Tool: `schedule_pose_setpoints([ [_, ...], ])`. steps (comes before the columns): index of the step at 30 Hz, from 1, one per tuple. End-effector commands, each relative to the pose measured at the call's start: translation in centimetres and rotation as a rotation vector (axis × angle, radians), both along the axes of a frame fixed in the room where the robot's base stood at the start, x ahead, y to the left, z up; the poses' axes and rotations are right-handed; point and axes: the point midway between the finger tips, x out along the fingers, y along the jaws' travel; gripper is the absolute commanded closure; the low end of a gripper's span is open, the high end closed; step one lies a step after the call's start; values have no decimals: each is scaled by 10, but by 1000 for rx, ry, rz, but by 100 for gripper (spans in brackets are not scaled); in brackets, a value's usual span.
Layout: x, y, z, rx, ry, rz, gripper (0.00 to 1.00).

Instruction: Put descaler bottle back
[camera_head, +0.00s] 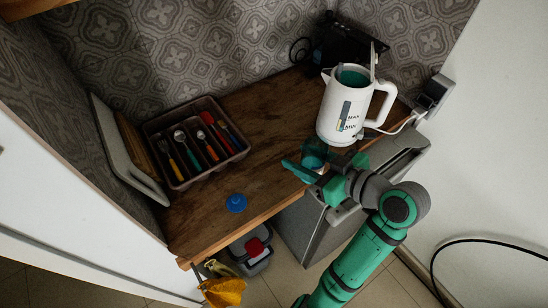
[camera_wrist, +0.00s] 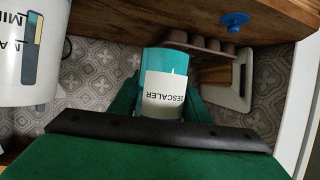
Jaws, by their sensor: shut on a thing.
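The descaler bottle (camera_wrist: 167,85) is teal with a white label that reads upside down in the wrist view. My gripper (camera_wrist: 166,100) is shut on it, with a green finger on each side. In the head view the bottle (camera_head: 314,152) shows as a teal shape near the worktop's front edge, just left of and below the kettle; my gripper (camera_head: 318,173) partly hides it. I cannot tell whether its base touches the worktop. A blue cap (camera_head: 236,203) lies apart on the worktop; it also shows in the wrist view (camera_wrist: 236,20).
A white kettle (camera_head: 337,122) stands open at the right, with teal inside. A cutlery tray (camera_head: 178,183) sits at the left, beside boards (camera_head: 125,150) leaning on the wall. A dark appliance (camera_head: 345,42) is behind. The worktop (camera_head: 265,110) is bare between tray and kettle.

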Motion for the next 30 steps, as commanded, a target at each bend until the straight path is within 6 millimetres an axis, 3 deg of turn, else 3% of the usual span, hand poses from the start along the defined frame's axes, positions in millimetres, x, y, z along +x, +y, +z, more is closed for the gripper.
schedule_pose_setpoints([
  [10,53,42,-33,1,2,-15,90],
  [15,70,62,-62,3,4,-10,90],
  [26,85,79,-86,0,0,-4,90],
  [30,88,81,-104,1,4,-7,90],
])
